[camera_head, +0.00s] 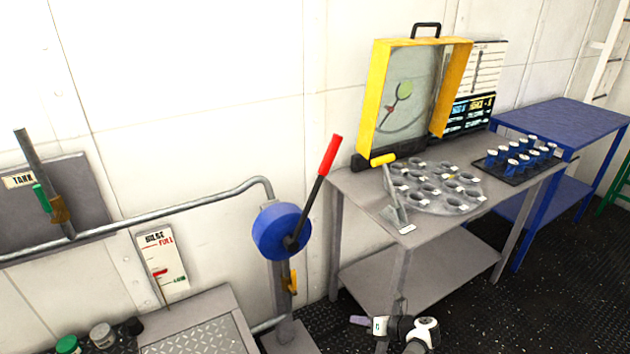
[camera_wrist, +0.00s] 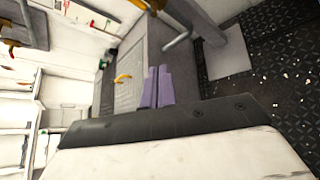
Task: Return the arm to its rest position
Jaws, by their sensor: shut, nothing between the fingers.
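My gripper (camera_head: 359,321) shows at the bottom of the head view, low in front of the grey table, with part of my white and dark arm beside it. In the wrist view its two purple fingers (camera_wrist: 157,88) are side by side and shut, with nothing between them. The fingers appear over the grey plate and floor area, and I see no contact with anything.
A grey table (camera_head: 350,190) carries a round holed plate (camera_head: 432,187), a yellow case (camera_head: 378,80) and a tray of blue-sided cups (camera_head: 515,165). A blue table (camera_head: 570,120) stands right. A blue wheel with a red-handled lever (camera_head: 325,160) stands left of the table. Dark floor (camera_head: 460,310) is open at right.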

